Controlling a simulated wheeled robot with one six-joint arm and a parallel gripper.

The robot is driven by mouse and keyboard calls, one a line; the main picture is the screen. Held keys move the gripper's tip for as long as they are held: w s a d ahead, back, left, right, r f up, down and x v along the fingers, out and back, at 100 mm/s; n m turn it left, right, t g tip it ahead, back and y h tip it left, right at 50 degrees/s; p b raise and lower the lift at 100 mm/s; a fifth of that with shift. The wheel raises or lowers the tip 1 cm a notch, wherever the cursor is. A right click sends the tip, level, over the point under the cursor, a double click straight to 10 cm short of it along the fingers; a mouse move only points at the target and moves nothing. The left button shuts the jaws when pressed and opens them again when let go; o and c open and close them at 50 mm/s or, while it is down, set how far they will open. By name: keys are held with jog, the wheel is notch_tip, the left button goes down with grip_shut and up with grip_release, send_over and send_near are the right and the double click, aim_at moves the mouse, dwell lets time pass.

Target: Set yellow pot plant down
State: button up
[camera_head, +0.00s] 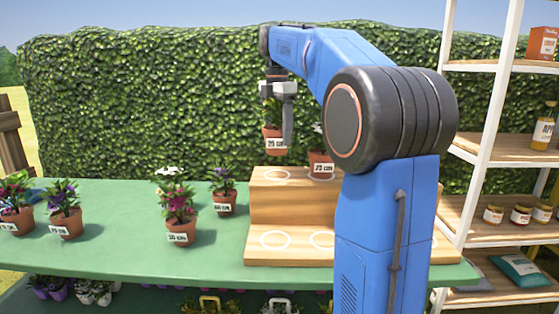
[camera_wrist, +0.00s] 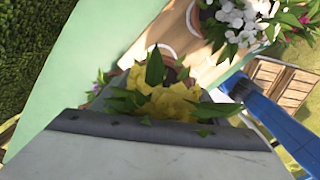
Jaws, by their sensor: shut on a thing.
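My gripper (camera_head: 279,120) is shut on the yellow pot plant (camera_head: 274,142), a terracotta pot with a white label that seems to read 25 cm. It hangs above the left end of the upper step of the wooden stand (camera_head: 285,208). In the wrist view its yellow flowers (camera_wrist: 168,101) and green leaves show in front of the gripper, and the pot is mostly hidden. An empty white ring (camera_head: 277,174) is marked on the upper step below the pot. The wrist view shows a ring (camera_wrist: 162,51) on the wood close to the plant.
A white-flowered pot plant (camera_head: 321,163) stands on the upper step to the right, partly behind my arm; its flowers (camera_wrist: 238,18) show in the wrist view. The lower step has empty rings. Several potted plants stand on the green table (camera_head: 120,248). Shelves (camera_head: 500,144) stand at right.

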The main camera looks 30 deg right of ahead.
aim_at(277, 155)
jog(key=shift+f, duration=3.55)
jog(key=shift+f, duration=0.1)
jog(key=o, duration=1.4)
notch_tip(277, 155, up, 12)
jog(key=shift+r, duration=0.1)
